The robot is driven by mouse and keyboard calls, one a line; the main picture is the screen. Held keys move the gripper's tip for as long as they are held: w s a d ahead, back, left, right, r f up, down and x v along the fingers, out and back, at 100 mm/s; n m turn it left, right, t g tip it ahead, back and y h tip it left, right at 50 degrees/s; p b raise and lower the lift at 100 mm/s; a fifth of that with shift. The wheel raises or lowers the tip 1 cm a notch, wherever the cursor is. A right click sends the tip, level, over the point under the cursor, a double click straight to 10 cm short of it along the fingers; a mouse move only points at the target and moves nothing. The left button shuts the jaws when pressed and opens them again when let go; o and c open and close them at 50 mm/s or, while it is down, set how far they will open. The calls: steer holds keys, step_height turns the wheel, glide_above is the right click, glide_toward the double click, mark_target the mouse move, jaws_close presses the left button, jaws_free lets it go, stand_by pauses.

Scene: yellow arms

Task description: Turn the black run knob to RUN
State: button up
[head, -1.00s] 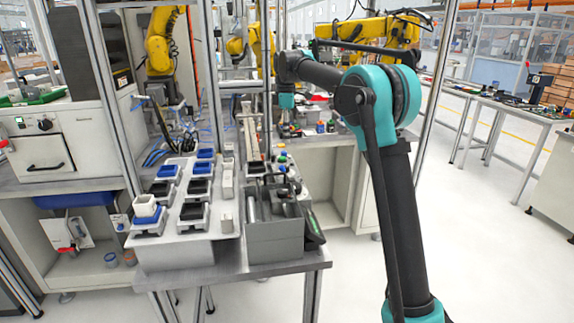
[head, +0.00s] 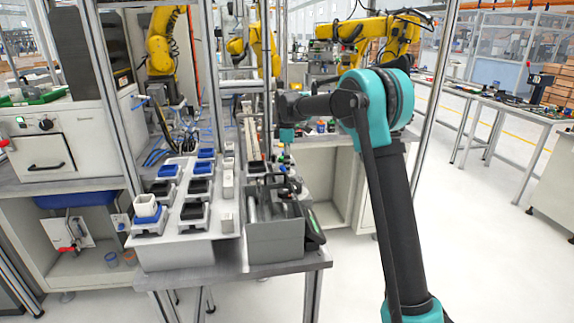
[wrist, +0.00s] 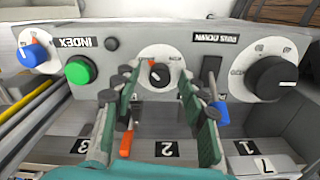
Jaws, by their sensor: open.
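In the wrist view a grey panel with upside-down lettering faces my gripper (wrist: 157,88). A large black knob (wrist: 276,78) with a white pointer mark is at the panel's right. A smaller dark knob (wrist: 158,74) with an orange-red mark on a white round plate is at the middle. I cannot read RUN beside either knob. My gripper is open and empty. Its fingers stand to the left and right of the middle knob in the picture; contact is not clear. The large black knob is clear of the fingers, to their right. In the head view the fingertips are not distinct.
A green button (wrist: 80,70) labelled INDEX and a blue knob (wrist: 33,53) are at the panel's left. A black rocker (wrist: 210,70) is right of the middle knob. Orange (wrist: 126,144) and blue (wrist: 219,112) levers stand near the fingers, by numbered labels.

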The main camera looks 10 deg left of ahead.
jaws_close()
steer(key=shift+m, duration=0.3)
steer(key=m, duration=0.3)
steer(key=shift+m, duration=0.3)
steer(key=m, duration=0.4)
steer(key=shift+m, duration=0.3)
steer(key=m, duration=0.9)
